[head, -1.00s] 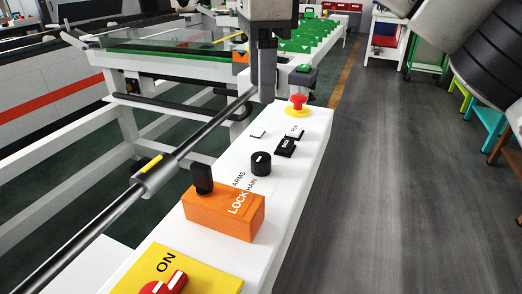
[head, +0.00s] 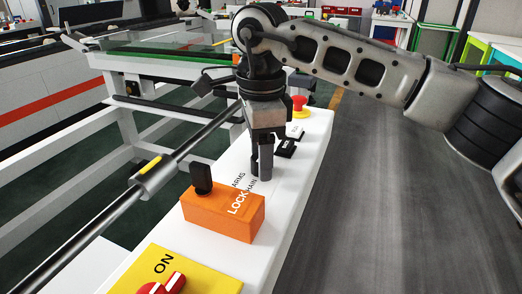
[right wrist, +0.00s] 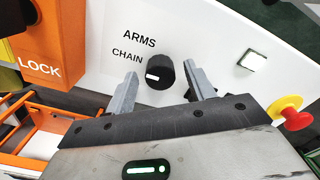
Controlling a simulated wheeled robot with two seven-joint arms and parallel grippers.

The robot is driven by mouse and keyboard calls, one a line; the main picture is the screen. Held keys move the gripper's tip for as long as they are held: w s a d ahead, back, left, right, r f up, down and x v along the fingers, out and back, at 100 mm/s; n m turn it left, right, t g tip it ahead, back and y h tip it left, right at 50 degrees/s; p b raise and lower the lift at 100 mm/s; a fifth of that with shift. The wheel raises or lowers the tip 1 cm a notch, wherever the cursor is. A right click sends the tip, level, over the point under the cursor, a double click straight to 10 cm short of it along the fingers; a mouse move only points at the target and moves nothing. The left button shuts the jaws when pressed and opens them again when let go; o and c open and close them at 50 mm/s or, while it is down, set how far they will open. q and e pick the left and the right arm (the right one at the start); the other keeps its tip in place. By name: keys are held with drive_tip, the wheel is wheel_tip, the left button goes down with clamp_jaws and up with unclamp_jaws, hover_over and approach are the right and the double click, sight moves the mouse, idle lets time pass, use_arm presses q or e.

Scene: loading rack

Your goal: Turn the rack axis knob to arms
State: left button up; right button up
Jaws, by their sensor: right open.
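The rack axis knob (right wrist: 160,73) is a round black knob on the white panel, seen in the right wrist view. Its white mark points left, towards the CHAIN label (right wrist: 127,55); the ARMS label (right wrist: 139,39) is above that. My right gripper (head: 261,176) points down over the panel in the head view and hides the knob there. In the right wrist view its open fingers (right wrist: 161,72) appear on either side of the knob, with gaps on both sides. I cannot tell whether the fingertips are down at knob height. My left gripper is out of view.
An orange LOCK box (head: 221,214) with a black key stands near the gripper. Behind are a black switch (head: 285,149) and a red emergency button (head: 298,103). A yellow ON plate (head: 200,278) is nearer. A long metal bar (head: 205,133) runs along the left.

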drive_tip(key=c, duration=1)
drive_tip(key=shift+m, duration=0.4)
drive_tip(key=m, duration=0.3)
drive_tip(key=shift+m+b, duration=0.3)
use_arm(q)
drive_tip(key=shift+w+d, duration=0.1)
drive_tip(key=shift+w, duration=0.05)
use_arm(e)
drive_tip(key=shift+r+m, duration=0.1)
drive_tip(key=shift+m, duration=1.7)
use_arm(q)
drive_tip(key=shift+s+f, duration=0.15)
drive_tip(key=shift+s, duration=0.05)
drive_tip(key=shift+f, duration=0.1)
use_arm(e)
drive_tip(key=o, duration=1)
